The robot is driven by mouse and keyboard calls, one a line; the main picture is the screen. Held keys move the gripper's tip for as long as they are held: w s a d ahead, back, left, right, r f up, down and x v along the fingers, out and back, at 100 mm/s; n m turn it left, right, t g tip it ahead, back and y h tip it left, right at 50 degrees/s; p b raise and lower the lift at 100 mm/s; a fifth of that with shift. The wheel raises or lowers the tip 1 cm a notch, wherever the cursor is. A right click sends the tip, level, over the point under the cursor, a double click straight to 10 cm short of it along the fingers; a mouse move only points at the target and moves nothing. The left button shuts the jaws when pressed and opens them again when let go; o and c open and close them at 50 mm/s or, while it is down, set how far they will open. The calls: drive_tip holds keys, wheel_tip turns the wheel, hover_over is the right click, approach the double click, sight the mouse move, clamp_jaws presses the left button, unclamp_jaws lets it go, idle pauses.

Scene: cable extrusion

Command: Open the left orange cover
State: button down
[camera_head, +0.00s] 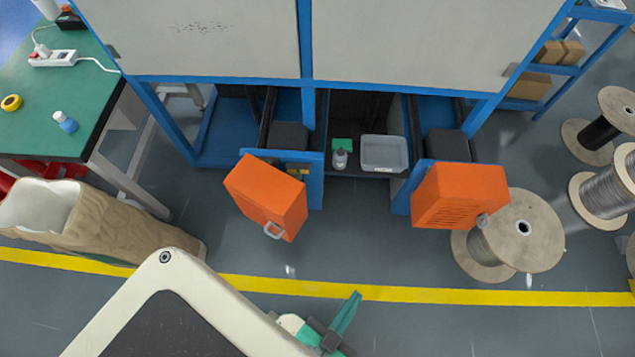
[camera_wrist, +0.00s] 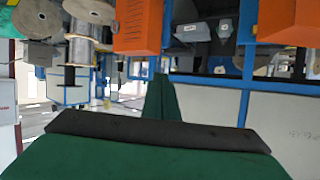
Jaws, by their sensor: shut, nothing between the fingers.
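The left orange cover (camera_head: 265,195) is a box on a blue frame below the grey cabinet, turned at an angle in the head view. Its pale handle (camera_head: 273,231) hangs on its lower front. In the wrist view, which looks upside down, this cover (camera_wrist: 284,24) is cut off at the upper right. The right orange cover (camera_head: 460,195) also has a handle; it shows in the wrist view (camera_wrist: 138,27). My gripper (camera_head: 349,304) has green fingers, shut and empty. It is below and right of the left cover in the head view, apart from both covers. Its fingers (camera_wrist: 162,92) also show in the wrist view.
A grey bin (camera_head: 384,153) and a small bottle (camera_head: 340,158) stand between the covers. A wooden cable spool (camera_head: 525,230) stands beside the right cover. A sack-like container (camera_head: 105,225) and a green table (camera_head: 60,105) are at the left. The floor before the covers is clear.

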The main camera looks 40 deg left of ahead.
drive_tip(key=w+f+m+g+y, duration=0.1)
drive_tip(key=w+f+g, duration=0.1)
drive_tip(key=f, duration=0.9)
drive_tip(key=w+f+m+g+y, duration=0.1)
drive_tip(key=f+g, duration=0.1)
drive_tip(key=f, duration=0.8)
drive_tip(key=w+a+f+g+y, duration=0.2)
drive_tip(key=w+a+f, duration=0.1)
drive_tip(key=f, duration=0.3)
drive_tip(key=w+a+f+g+y, duration=0.1)
drive_tip(key=w+a+f+y, duration=0.15)
drive_tip(key=a+f, duration=0.2)
drive_tip(key=w+a+g+y, duration=0.2)
drive_tip(key=w+a+y, duration=0.3)
drive_tip(key=w+a, duration=0.4)
drive_tip(key=w+a+r+y, duration=0.6)
drive_tip(key=w+r, duration=0.4)
drive_tip(key=r, duration=0.2)
drive_tip(key=s+a, duration=0.1)
drive_tip(key=a, duration=0.7)
drive_tip(key=shift+a, duration=0.4)
drive_tip(key=shift+s, duration=0.1)
